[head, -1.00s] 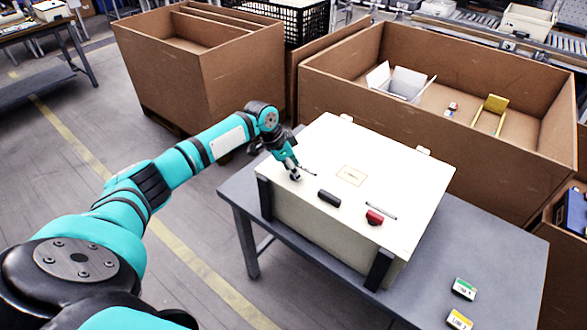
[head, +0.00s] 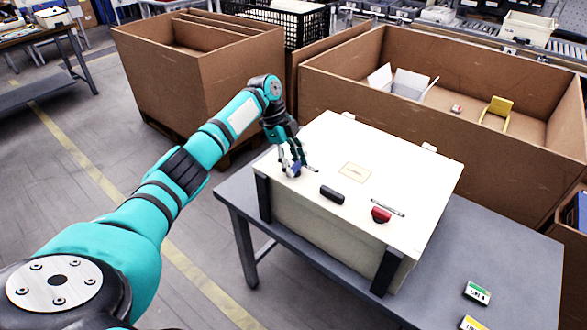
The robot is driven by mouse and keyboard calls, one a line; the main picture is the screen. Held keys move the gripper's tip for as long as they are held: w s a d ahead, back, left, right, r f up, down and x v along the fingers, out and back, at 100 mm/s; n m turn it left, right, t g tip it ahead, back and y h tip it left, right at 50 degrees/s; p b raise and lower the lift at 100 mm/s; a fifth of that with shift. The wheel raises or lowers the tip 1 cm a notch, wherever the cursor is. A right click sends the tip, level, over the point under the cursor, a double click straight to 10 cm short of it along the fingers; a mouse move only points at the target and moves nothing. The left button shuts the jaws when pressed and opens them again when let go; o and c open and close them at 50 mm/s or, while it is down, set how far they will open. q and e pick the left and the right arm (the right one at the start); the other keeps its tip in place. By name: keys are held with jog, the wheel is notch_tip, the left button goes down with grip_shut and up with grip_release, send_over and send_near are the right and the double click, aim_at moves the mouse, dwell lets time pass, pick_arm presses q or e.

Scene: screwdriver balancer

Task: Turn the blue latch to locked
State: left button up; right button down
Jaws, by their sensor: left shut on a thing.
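The blue latch (head: 295,170) is a small knob on the top left of a white box (head: 330,150), close to its left edge. My left gripper (head: 292,168) comes down over the latch from above and is shut on it, hiding part of it. A thin pointer or mark (head: 312,169) lies just right of the latch. A red latch (head: 381,215) sits further right on the same lid, with a thin mark (head: 388,207) beside it. A black handle (head: 332,195) is between the two latches. My right gripper is not in view.
The box stands on a grey table (head: 480,250). Two small labelled cards, one green (head: 477,293) and one yellow (head: 470,323), lie at the table's front right. Large brown crates (head: 240,90) stand behind, one holding a white carton (head: 402,83). The lid's right part is clear.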

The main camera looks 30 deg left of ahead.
pick_arm(q)
jog(key=shift+m+g+b, duration=0.3)
jog(key=shift+m+b, duration=0.15)
jog(key=shift+m, duration=0.25)
jog(key=o, duration=1.2)
jog(key=shift+c, duration=0.2)
jog(key=v, duration=1.2)
